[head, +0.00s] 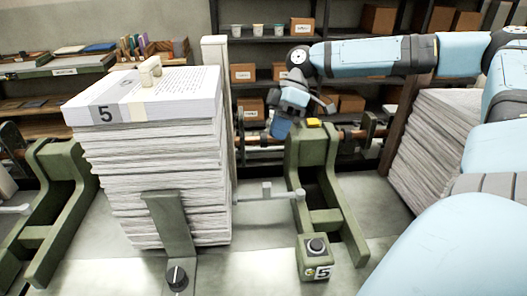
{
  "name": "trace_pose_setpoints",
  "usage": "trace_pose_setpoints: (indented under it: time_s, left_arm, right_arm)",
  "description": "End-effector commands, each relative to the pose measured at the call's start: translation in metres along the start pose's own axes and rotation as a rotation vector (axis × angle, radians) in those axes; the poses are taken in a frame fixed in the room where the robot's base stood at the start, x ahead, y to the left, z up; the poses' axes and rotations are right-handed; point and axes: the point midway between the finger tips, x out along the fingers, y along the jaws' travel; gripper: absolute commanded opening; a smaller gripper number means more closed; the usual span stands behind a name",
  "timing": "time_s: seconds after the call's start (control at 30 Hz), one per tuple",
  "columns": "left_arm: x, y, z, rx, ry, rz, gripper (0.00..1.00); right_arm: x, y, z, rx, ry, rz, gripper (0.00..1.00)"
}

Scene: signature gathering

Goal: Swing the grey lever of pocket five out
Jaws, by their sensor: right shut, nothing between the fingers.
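The grey lever (282,197) of pocket five is a thin bar with a short upright peg. It reaches from the green frame (317,150) toward the tall paper stack (160,185). The top bundle (165,95) carries a "5" label, and a small box (313,270) with a round black knob and a "5" plate sits at the frame's front foot. My right gripper (281,130) is shut and empty, hanging behind and above the lever, apart from it, left of the frame's top. Its fingertips are small and hard to make out. My left gripper is out of view.
A yellow button (314,122) tops the green frame near my right gripper. A cream post (217,100) stands behind the stack. Another paper stack (437,135) stands at right behind my arm. Shelves with boxes (378,20) line the back.

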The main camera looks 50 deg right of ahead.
Motion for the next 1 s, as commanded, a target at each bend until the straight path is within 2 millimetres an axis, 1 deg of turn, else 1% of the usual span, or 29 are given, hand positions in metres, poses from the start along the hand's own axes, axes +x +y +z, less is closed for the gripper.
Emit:
trace_pose_setpoints:
  time_s: [0.3,0.43,0.57,0.8,0.9,1.0]
  left_arm:
    - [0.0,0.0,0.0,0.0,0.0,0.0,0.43]
    - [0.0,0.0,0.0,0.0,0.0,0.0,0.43]
    - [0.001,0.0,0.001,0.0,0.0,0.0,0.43]
    - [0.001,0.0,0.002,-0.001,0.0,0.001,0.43]
    - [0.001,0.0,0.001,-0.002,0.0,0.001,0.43]
    - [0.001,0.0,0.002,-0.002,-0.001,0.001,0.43]
  right_arm:
    - [0.001,0.0,0.0,0.0,0.0,0.0,0.0]
    - [0.009,0.0,0.0,0.0,-0.002,-0.001,0.0]
    - [0.029,0.0,0.001,0.002,-0.003,-0.004,0.0]
    - [0.073,-0.001,0.001,0.001,-0.005,-0.004,0.0]
    - [0.086,0.0,0.001,0.001,-0.003,-0.002,0.0]
    - [0.095,0.0,0.0,0.0,-0.002,-0.001,0.0]
